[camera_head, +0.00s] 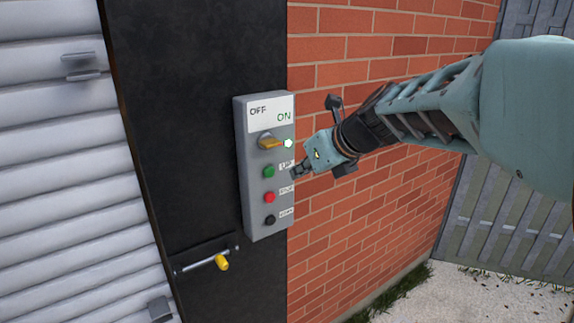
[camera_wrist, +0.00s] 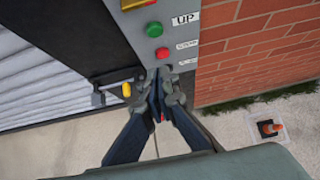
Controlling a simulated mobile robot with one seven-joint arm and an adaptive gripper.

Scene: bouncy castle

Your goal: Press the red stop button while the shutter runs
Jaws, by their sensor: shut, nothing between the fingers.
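A grey control box (camera_head: 251,103) is fixed on a black post beside the brick wall. The red stop button (camera_head: 268,197) is between the green UP button (camera_head: 268,171) above and a black button (camera_head: 270,220) below. A yellow rotary switch (camera_head: 269,142) sits under the OFF/ON label. My gripper (camera_head: 297,172) is shut and empty, just right of the box at about the green button's height. In the wrist view, the red button (camera_wrist: 162,53) shows just beyond my shut fingertips; the black button is hidden. The grey shutter (camera_head: 60,180) is at left; its motion cannot be told.
A bolt with a yellow knob (camera_head: 222,263) sticks out below the box. The brick wall (camera_head: 350,210) lies close behind my arm. A fence (camera_head: 520,225) stands at right. The space before the box is clear.

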